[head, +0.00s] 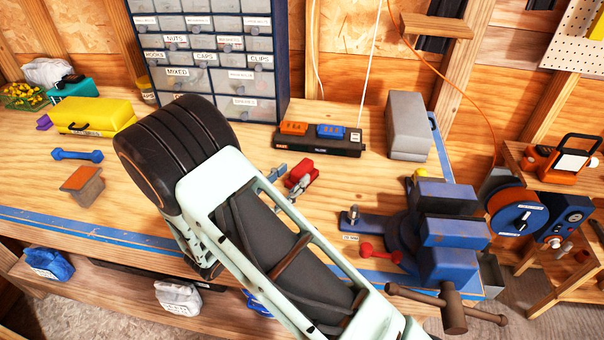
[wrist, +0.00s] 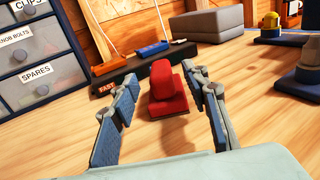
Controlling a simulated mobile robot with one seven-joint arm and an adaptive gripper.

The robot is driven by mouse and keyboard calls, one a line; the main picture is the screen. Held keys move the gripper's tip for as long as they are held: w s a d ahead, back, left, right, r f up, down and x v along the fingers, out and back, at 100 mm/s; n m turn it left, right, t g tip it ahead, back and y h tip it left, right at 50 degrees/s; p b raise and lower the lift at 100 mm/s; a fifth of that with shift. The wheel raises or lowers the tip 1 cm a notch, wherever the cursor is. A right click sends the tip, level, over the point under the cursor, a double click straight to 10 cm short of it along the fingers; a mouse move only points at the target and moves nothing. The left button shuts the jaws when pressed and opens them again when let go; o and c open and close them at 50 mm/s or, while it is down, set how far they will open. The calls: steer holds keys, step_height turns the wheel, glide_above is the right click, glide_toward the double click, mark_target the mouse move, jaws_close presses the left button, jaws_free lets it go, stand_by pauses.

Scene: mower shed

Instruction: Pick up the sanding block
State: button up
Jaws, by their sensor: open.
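The sanding block appears to be the red block with a raised rounded grip and a flat, dark-edged base (wrist: 168,88). It lies on the wooden bench in the wrist view, and its red top also shows beside my fingers in the head view (head: 301,171). My gripper (wrist: 164,84) is open, with one blue-grey finger on each side of the block in the wrist view. Wood shows between the left finger and the block; the right finger is close to it, and I cannot tell if they touch. In the head view my arm hides part of the bench.
A dark rack with orange and blue pieces (head: 318,140) stands behind the block. A grey case (head: 408,126) is at the back, a blue vise (head: 440,225) at right. A drawer cabinet (head: 258,82) stands behind my arm. An orange-topped block (head: 84,184) lies at left.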

mark_target(302, 165)
steer(key=p+x, duration=0.1)
steer(key=x, duration=0.4)
steer(key=shift+w, duration=0.1)
jaws_close()
